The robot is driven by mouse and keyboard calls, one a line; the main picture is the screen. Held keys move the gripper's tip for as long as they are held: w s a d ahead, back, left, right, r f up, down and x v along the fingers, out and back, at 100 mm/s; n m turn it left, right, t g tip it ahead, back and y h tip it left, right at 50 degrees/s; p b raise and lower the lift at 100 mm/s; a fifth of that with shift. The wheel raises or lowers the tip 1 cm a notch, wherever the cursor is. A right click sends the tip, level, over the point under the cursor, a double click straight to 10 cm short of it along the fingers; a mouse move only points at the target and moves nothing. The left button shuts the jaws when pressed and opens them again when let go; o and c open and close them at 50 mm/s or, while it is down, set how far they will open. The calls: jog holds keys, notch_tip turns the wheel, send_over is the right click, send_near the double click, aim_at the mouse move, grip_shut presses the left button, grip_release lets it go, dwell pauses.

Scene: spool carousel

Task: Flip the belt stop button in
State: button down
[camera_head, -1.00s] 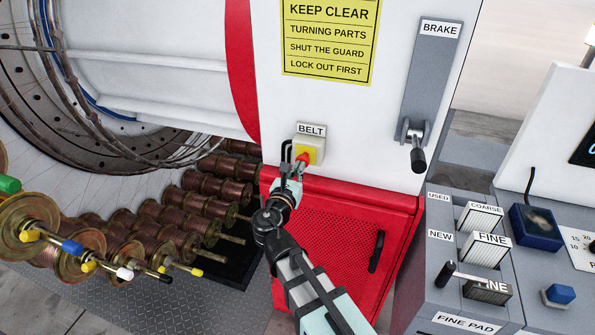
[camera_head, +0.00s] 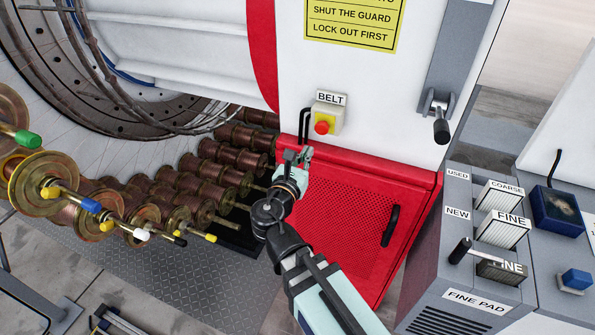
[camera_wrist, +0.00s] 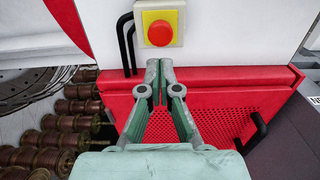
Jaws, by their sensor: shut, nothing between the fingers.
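The belt stop button is a round red button (camera_head: 322,128) on a small yellow-faced box (camera_head: 336,119) under the BELT label. It sits on the white machine panel, and also shows in the wrist view as a red button (camera_wrist: 160,33) on a yellow plate, just beyond the fingertips. My gripper (camera_head: 298,154) is shut and empty, below and a little left of the button, apart from it. In the wrist view my gripper (camera_wrist: 159,68) points up toward the button with its fingers together. The button's face is fully in view.
Black hooked rods (camera_head: 304,125) hang left of the button box. A red perforated door (camera_head: 335,215) with a black handle (camera_head: 390,226) lies below. The brake lever (camera_head: 440,125) is to the upper right. Copper spools (camera_head: 215,180) stand at left.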

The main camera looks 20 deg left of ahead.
jog(key=s+b, duration=0.5)
jog(key=b, duration=0.8)
jog(key=shift+a+f+b, duration=0.1)
jog(key=shift+b, duration=0.2)
jog(key=shift+s, duration=0.15)
